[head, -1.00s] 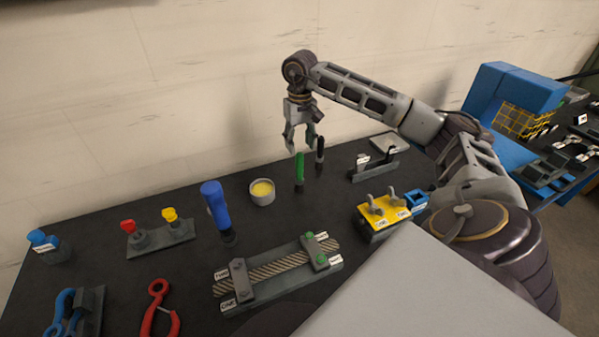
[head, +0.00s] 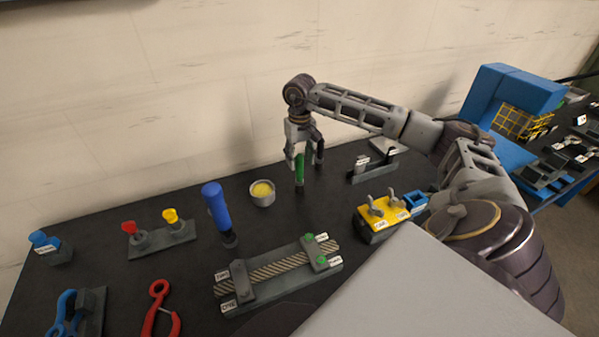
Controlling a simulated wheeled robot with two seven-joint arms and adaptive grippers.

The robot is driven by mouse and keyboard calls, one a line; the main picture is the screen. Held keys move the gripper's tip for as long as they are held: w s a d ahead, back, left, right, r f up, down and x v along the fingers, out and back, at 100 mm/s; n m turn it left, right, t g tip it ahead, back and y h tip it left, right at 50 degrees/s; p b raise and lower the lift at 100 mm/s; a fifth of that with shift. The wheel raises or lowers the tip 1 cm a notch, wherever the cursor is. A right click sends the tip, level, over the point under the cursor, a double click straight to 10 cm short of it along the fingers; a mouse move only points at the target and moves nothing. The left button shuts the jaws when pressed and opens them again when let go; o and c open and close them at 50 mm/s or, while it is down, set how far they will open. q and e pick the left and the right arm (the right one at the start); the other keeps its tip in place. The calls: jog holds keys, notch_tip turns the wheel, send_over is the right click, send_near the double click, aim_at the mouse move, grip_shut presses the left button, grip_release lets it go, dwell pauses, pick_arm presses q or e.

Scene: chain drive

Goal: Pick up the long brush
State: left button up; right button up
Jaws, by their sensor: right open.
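A slim green-handled tool (head: 300,173), which looks like a brush, stands upright on the dark bench near the back. A black-handled upright tool (head: 319,154) is close to its right, partly hidden by my gripper. I cannot tell from this view which one is the longer brush. My right gripper (head: 302,163) points down and is open, with its fingers around or just in front of the upper part of the green handle. Whether the fingers touch it is unclear. My left gripper is not in view.
A grey cup with yellow contents (head: 262,193) and a blue-handled tool (head: 217,208) stand to the left. A rope fixture (head: 275,272) lies in front. A yellow block (head: 381,218) and a grey stand (head: 372,171) are to the right. The wall is close behind.

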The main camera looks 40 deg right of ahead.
aim_at(300, 167)
notch_tip(300, 167, down, 3)
jog(key=shift+a+f+p, duration=0.1)
jog(key=shift+f+p, duration=0.1)
jog(key=shift+p, duration=0.3)
jog(key=shift+f, duration=0.7)
grip_shut()
jog(key=shift+r, duration=0.2)
jog(key=shift+r+b, duration=0.65)
jog(key=shift+r, duration=4.2)
